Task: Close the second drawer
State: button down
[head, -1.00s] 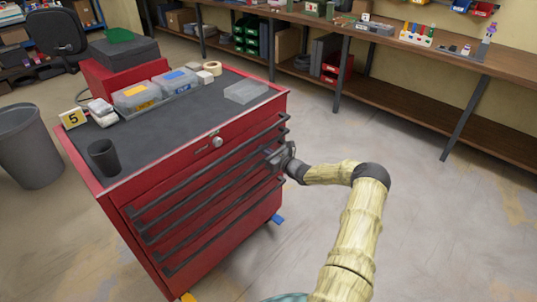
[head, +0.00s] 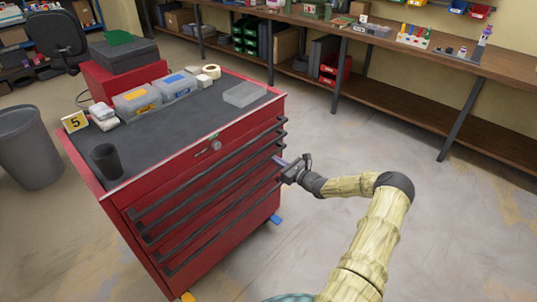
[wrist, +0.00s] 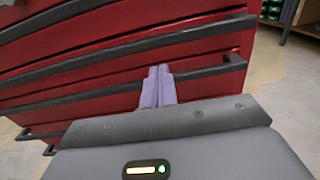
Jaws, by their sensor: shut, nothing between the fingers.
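The red tool cabinet (head: 215,145) stands at the centre left of the head view, with several drawers that have long dark bar handles. The drawer fronts look flush or nearly flush; I cannot tell whether a small gap remains at the second drawer. My gripper (head: 279,161) is at the right end of the drawer fronts. In the wrist view, its pale purple fingers (wrist: 159,86) are together and empty, pointing at the red front between two handles. An upper handle (wrist: 130,45) crosses above the fingertips. I cannot tell whether the fingers touch the front.
On the cabinet top (head: 165,135) are clear boxes (head: 137,101), a black cup (head: 105,160) and a yellow number 5 sign (head: 74,121). A grey bin (head: 31,145) stands left. A long workbench (head: 400,50) runs behind. The floor right of the cabinet is clear.

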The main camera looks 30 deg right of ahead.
jog(key=v, duration=0.5)
jog(key=shift+s+f, duration=0.1)
jog(key=shift+s, duration=0.2)
jog(key=s+a+r+n+g, duration=0.2)
jog(key=s+a+n+g, duration=0.25)
jog(key=a+n, duration=0.35)
jog(key=s+a+r+n+g, duration=0.2)
jog(key=s+a+n+g, duration=0.3)
jog(key=a, duration=0.4)
jog(key=s+a+r+n+g, duration=0.2)
jog(key=s+a+n+g, duration=0.2)
jog(key=a+n+g, duration=0.4)
jog(key=s+a+r+n+t+h, duration=0.3)
jog(key=s+r+n+h, duration=0.3)
jog(key=s+r+n, duration=0.6)
notch_tip(320, 180, up, 16)
jog(key=m+p, duration=0.1)
jog(key=p, duration=1.6)
jog(key=shift+s, duration=0.4)
